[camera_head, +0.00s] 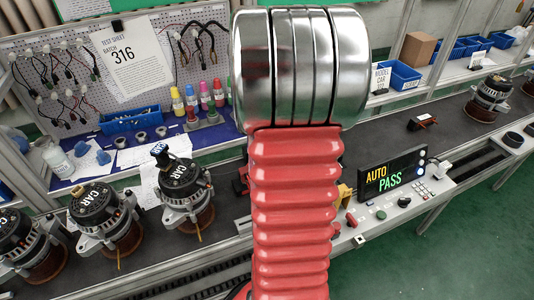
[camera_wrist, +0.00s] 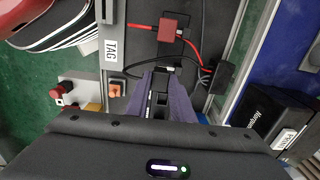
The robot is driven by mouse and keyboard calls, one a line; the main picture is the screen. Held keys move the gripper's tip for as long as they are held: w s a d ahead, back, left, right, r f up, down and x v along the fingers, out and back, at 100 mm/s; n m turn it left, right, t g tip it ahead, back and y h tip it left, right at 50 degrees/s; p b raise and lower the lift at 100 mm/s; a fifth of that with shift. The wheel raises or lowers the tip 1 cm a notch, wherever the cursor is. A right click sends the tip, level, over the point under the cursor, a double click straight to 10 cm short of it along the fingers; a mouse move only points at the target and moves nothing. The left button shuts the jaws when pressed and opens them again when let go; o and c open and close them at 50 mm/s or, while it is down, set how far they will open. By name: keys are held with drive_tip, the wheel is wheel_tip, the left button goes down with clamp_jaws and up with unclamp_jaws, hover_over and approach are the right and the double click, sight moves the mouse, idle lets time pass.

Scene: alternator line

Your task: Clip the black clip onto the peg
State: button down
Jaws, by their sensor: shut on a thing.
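In the wrist view my gripper (camera_wrist: 163,100) reaches up from the bottom edge, its two dark purple fingers close together. They are shut on a narrow black piece, the black clip (camera_wrist: 160,88), which is mostly hidden between them. A black lead runs from near the fingertips toward a small black box (camera_wrist: 222,76) on the right. A red clip or block (camera_wrist: 173,28) with a red cable lies beyond the fingertips. I cannot make out the peg with certainty. In the head view my red and silver arm hides the gripper and the clip.
Alternators marked CAR (camera_head: 95,212) stand on the dark belt at the left. A panel with an AUTO PASS display (camera_head: 392,176) is right of my arm. The wrist view shows an orange part (camera_wrist: 114,90), a TAG label (camera_wrist: 114,48) and a red button (camera_wrist: 60,91) left of my gripper.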

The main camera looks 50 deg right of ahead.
drive_tip(key=shift+f, duration=1.2)
drive_tip(key=c, duration=1.5)
unclamp_jaws()
drive_tip(key=shift+o, duration=0.2)
wheel_tip(320, 180, up, 14)
drive_tip(key=shift+f, duration=0.15)
